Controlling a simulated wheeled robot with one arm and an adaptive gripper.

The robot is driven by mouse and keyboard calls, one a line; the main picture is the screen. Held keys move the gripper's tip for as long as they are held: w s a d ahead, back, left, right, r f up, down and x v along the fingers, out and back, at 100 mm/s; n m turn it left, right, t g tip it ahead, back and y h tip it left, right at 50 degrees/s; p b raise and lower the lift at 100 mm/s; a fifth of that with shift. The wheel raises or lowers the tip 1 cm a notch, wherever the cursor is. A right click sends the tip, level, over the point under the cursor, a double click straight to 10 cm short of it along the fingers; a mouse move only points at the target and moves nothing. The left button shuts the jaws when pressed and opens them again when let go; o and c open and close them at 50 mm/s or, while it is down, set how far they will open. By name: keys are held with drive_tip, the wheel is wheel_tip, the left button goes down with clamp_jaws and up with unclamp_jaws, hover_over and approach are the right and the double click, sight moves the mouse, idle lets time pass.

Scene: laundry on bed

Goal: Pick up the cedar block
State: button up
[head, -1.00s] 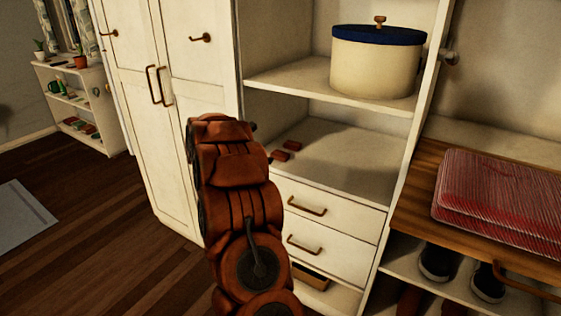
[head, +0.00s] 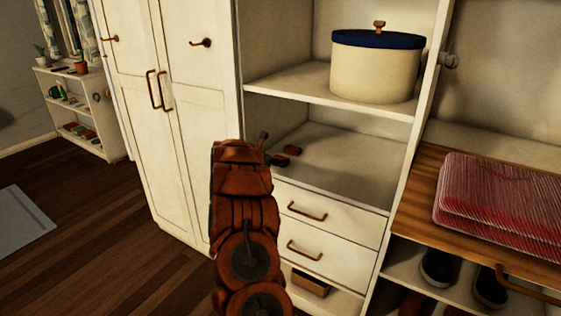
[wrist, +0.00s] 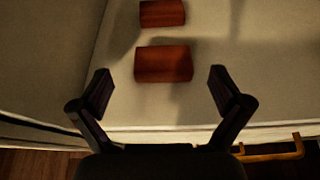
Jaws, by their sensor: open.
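Two small reddish-brown cedar blocks lie on the white shelf above the drawers. In the wrist view the nearer cedar block (wrist: 163,64) lies ahead of my gripper (wrist: 162,82), roughly centred between its two spread black fingers. The farther block (wrist: 162,13) lies beyond it, with a gap between them. In the head view one block (head: 292,150) shows clearly on the shelf, and the other (head: 279,160) is partly hidden by my gripper. My gripper is open and empty at the shelf's front edge. I cannot tell its exact height above the block.
The shelf (head: 335,170) is bare to the right of the blocks. A cream box with a blue lid (head: 375,70) stands on the shelf above. Drawers with copper handles (head: 307,212) are below. A cabinet wall (wrist: 45,50) rises at the left.

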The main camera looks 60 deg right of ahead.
drive_tip(key=x, duration=0.3)
drive_tip(key=shift+s+a+f+p, duration=0.15)
drive_tip(key=shift+s+f+p, duration=0.05)
drive_tip(key=shift+p, duration=0.1)
drive_tip(key=shift+d+f, duration=0.1)
drive_tip(key=shift+d, duration=0.35)
drive_tip(key=shift+c, duration=0.3)
drive_tip(key=c, duration=0.9)
drive_tip(key=shift+c, duration=0.2)
